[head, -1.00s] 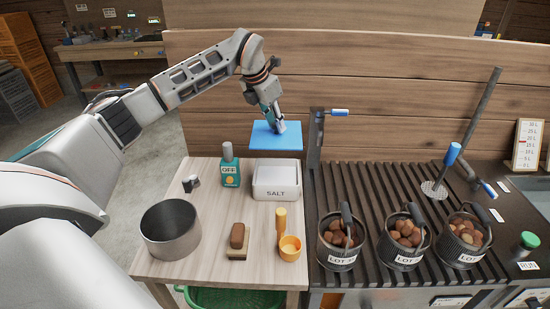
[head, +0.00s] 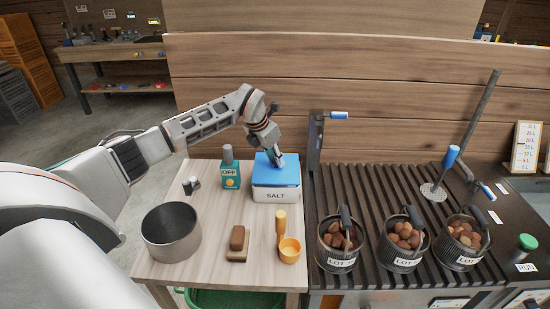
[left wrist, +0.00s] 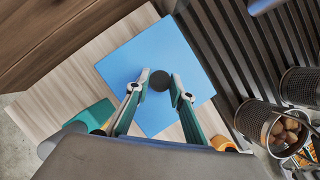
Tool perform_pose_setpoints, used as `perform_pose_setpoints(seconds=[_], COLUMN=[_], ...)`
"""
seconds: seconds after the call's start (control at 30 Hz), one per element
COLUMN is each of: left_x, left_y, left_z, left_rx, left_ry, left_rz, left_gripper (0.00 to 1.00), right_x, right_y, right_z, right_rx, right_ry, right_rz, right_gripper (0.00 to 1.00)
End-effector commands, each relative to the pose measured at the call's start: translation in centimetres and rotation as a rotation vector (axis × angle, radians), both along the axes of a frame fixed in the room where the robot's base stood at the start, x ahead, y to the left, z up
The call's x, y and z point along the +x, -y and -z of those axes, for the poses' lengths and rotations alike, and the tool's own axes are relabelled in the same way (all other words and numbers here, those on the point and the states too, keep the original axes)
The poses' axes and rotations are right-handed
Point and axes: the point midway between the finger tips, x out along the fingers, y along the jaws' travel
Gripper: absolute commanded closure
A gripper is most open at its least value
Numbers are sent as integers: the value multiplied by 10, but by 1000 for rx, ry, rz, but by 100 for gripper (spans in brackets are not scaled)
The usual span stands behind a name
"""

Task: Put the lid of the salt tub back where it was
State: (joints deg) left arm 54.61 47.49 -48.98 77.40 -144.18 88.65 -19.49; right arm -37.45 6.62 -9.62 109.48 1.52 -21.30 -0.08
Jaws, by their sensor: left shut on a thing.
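The blue lid (head: 286,176) lies over the top of the white salt tub (head: 276,195), which is marked SALT, at the back right of the wooden table. Whether the lid is fully seated cannot be told. In the left wrist view the lid (left wrist: 140,58) fills the middle, with a round dark knob (left wrist: 160,80) at its centre. My left gripper (head: 277,163) is above the lid and shut on the knob; its fingers (left wrist: 161,90) stand on both sides of it. The tub is hidden under the lid in the left wrist view. My right gripper is not in view.
A green bottle marked OFF (head: 230,173) stands just left of the tub.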

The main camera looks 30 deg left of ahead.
Motion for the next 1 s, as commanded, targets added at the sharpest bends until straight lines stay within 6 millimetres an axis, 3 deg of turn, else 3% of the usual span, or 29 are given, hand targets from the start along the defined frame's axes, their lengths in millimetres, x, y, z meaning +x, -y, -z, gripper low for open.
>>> perform_pose_setpoints(seconds=[0.67,0.7,0.73,1.0], left_x=[0,0,0,0], left_y=[0,0,0,0], left_z=[12,12,12,12], left_rx=[0,0,0,0], left_ry=[-1,-1,-1,-1], left_rz=[0,0,0,0], left_gripper=[100,67,61,61], right_x=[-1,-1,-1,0], right_y=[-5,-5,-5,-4], right_z=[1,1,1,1], right_rx=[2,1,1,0], right_ry=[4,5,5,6], right_rz=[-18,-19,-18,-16], right_gripper=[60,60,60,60])
